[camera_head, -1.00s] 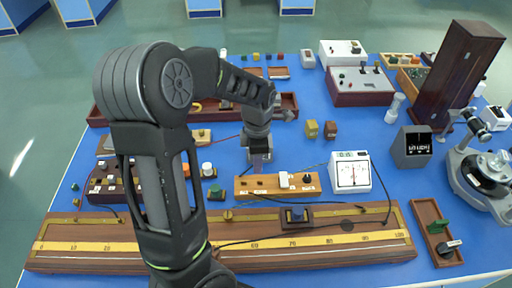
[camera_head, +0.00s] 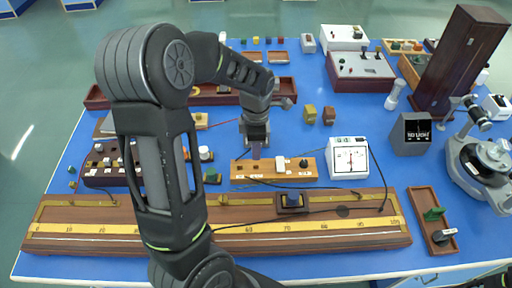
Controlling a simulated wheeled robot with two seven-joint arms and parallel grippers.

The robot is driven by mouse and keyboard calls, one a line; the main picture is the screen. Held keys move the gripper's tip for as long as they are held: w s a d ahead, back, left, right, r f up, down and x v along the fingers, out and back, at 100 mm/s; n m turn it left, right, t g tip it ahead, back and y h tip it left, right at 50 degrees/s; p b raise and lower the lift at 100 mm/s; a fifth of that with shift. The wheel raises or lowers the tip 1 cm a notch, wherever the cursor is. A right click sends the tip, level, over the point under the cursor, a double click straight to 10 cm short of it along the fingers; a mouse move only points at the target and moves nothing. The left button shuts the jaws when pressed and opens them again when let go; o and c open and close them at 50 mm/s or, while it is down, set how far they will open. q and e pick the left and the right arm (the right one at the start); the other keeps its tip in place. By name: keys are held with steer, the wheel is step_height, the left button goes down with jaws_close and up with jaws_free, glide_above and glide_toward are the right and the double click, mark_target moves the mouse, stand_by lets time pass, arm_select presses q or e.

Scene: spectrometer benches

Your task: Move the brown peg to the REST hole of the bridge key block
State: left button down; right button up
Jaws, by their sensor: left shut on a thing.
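The bridge key block (camera_head: 306,173) is a long light-wood block with small white labels, dark holes, a white plug and a black knob, in the middle of the blue bench. My left gripper (camera_head: 256,147) points down over the left half of the block. It is shut on the brown peg (camera_head: 256,154), of which a short part shows below the fingertips. The peg's lower end is at the block's top; I cannot tell whether it is in a hole or just above one. The labels are too small to read. My right gripper is out of view.
A white meter (camera_head: 348,160) stands right of the block. A long wooden scale bench (camera_head: 340,233) with a cable runs in front. A dark key box (camera_head: 105,170) is at left. Two small blocks (camera_head: 310,115) stand behind. Blue bench top is free at the right of the meter.

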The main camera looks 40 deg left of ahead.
arm_select(q)
steer(key=shift+f+b, duration=2.05)
steer(key=shift+f, duration=0.8)
steer(key=c, duration=1.3)
jaws_free()
steer(key=shift+o, duration=0.2)
steer(key=shift+r, duration=3.95)
steer(key=shift+f, duration=0.1)
